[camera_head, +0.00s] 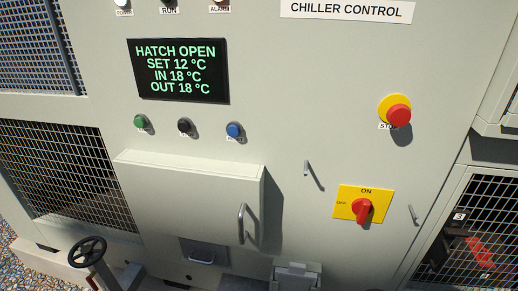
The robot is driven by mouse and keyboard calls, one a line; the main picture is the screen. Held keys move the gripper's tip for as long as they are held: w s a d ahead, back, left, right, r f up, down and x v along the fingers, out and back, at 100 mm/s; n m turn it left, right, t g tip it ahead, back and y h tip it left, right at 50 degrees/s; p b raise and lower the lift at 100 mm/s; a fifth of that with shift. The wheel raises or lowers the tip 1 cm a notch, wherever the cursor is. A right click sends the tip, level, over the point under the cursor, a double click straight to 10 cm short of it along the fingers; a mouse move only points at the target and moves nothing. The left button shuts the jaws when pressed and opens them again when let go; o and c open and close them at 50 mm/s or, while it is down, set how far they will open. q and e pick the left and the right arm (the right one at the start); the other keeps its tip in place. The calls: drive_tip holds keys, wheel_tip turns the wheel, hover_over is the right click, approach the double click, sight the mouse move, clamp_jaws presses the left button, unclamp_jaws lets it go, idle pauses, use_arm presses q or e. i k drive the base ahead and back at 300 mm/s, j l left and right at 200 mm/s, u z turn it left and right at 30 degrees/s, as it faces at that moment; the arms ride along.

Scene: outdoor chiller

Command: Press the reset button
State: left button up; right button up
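Three round push buttons sit in a row on the pale chiller panel (300,110), below the display. They are green (140,122), black (184,126) and blue (235,130). Each has a small label, partly covered and too small to read surely, so I cannot confirm which is marked reset. The display (178,70) reads HATCH OPEN, SET 12 °C, IN 18 °C, OUT 18 °C. Neither of my grippers shows in the head view, and nothing touches the buttons.
A box-like cover (190,190) with a handle (243,224) juts out below the buttons. A red stop button (399,116) and a red rotary switch (362,210), on a yellow plate, are at right. A handwheel (87,252) stands at lower left.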

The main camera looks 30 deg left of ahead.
sight(233, 131)
drive_tip(key=k+j+u, duration=0.1)
drive_tip(key=u, duration=1)
drive_tip(key=i+j, duration=0.05)
